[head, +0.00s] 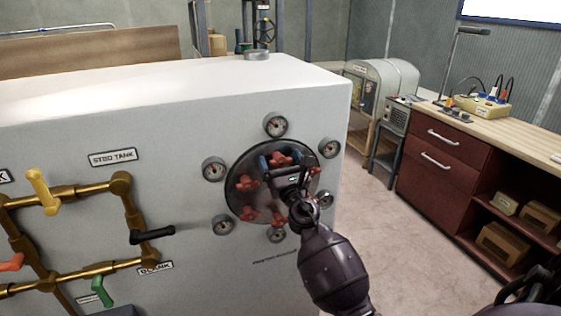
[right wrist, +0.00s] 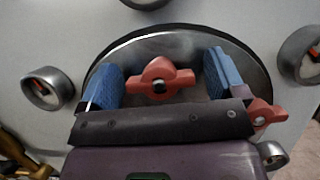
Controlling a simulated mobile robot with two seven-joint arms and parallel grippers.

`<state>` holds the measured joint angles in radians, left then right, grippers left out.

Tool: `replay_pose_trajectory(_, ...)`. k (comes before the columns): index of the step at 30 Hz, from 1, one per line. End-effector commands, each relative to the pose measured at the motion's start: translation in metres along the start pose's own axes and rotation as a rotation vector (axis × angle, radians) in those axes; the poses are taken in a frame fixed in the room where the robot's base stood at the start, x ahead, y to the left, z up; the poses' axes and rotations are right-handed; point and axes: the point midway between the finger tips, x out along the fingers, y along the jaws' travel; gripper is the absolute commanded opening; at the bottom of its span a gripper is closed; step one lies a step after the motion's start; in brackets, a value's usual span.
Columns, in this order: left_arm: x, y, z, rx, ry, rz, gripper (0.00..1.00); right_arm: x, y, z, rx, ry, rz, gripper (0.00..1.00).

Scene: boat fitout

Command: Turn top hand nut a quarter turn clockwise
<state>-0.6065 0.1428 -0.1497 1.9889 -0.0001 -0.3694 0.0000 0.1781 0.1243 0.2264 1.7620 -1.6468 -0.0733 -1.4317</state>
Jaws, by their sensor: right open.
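The top hand nut (head: 279,158) is a red winged nut at the top of a round dark metal cover (head: 235,195) on the white tank's front. In the right wrist view the top hand nut (right wrist: 158,79) has its two wings lying roughly level, left and right, around a dark stud end. My right gripper (head: 280,164) is open. Its blue fingers stand on either side of the nut in the right wrist view (right wrist: 162,76), with a gap on both sides. Other red hand nuts (head: 247,183) sit around the cover, partly hidden by my right arm. My left gripper is not seen.
Several round gauges (head: 275,124) ring the cover. Brass pipes (head: 75,189) with yellow, black and green handles (head: 103,291) run along the left of the white tank (head: 180,110). A red-brown workbench (head: 435,160) stands at the right, with open floor between.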

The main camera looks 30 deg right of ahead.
Motion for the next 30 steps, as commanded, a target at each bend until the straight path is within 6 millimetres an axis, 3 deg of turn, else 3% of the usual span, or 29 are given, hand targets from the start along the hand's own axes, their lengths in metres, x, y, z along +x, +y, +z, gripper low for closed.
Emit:
replay_pose_trajectory(1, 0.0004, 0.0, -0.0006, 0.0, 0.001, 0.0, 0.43, -0.0001, 0.0, 0.0001, 0.0, 0.0, 0.0, 0.86)
replay_pose_trajectory(10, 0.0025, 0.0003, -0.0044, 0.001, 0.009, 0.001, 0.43, -0.0002, 0.0, 0.0002, 0.0, 0.0, 0.0, 0.4)
replay_pose_trajectory(20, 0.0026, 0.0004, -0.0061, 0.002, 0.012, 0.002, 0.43, -0.0002, 0.0004, 0.0003, 0.044, 0.0, -0.018, 0.4)
replay_pose_trajectory(30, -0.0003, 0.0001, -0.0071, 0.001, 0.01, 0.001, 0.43, 0.0, 0.0008, 0.0007, 0.262, 0.0, -0.108, 0.4)
